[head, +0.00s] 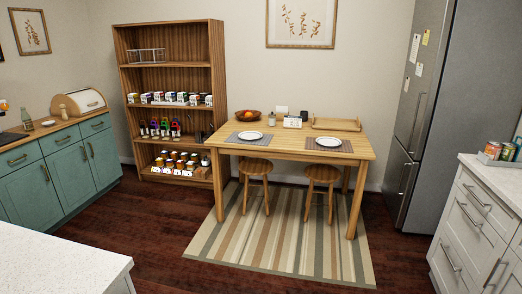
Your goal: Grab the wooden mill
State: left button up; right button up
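A small, pale wooden upright object (63,111) stands on the wooden top of the green cabinets at the left. It looks like the wooden mill, but it is too small to be sure. It is just left of the bread box (90,99). Neither of my grippers is in the head view.
A glass bottle (27,119) and a small white dish (48,123) share the green cabinets' top (42,129). A stocked wooden shelf (165,65) and a set table (290,151) with two stools stand at the back. A white counter (55,270) fills the lower left. Dark floor (150,212) lies open between.

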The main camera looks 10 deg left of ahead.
aim_at(65, 116)
jog(key=i+l, duration=0.1)
jog(key=i, duration=1.55)
jog(key=i+j+u, duration=0.15)
jog(key=i+u, duration=1.05)
jog(key=i+l+u, duration=0.35)
jog(key=i+j+u, duration=0.4)
jog(key=i+u, duration=0.4)
jog(key=i, duration=0.2)
jog(key=i+u, duration=0.4)
jog(key=i+z, duration=0.25)
jog(key=i, duration=0.2)
jog(key=i+j+z, duration=0.15)
jog(key=i+z, duration=0.15)
jog(key=i, duration=0.15)
jog(key=i+j+z, duration=0.25)
jog(key=i, duration=0.15)
jog(key=i+l, duration=0.15)
jog(key=i, duration=0.1)
